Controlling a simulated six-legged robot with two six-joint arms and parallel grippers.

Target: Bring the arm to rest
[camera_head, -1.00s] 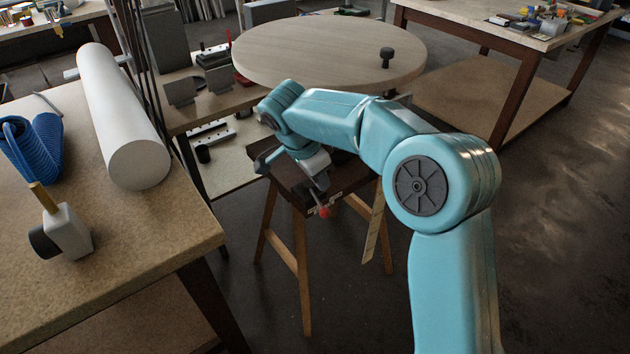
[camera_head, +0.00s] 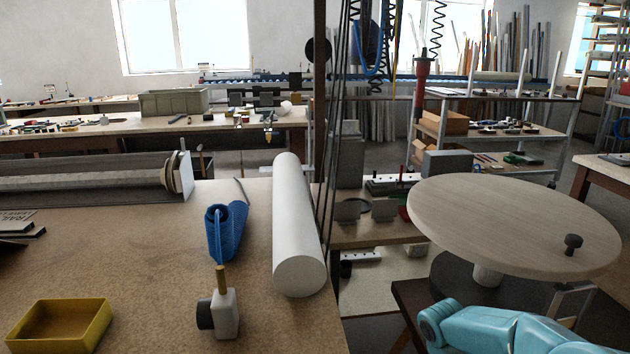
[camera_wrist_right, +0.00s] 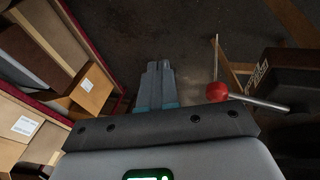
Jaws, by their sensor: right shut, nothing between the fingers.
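My right arm (camera_head: 515,330) shows as teal links at the bottom right of the head view, in front of the round wooden table. Its gripper is below the picture's edge there. In the right wrist view my right gripper (camera_wrist_right: 158,66) has its two fingers together with nothing between them. It points down over the dark floor. A red ball knob (camera_wrist_right: 216,91) on a metal rod is just right of the fingers, apart from them. My left arm and gripper are in neither view.
A round wooden table top (camera_head: 515,220) with a black knob (camera_head: 573,243) stands right. On the left bench lie a white roll (camera_head: 298,225), a blue coil (camera_head: 226,230), a small white device (camera_head: 224,312) and a yellow tray (camera_head: 60,327). Cartons (camera_wrist_right: 92,88) are left in the wrist view.

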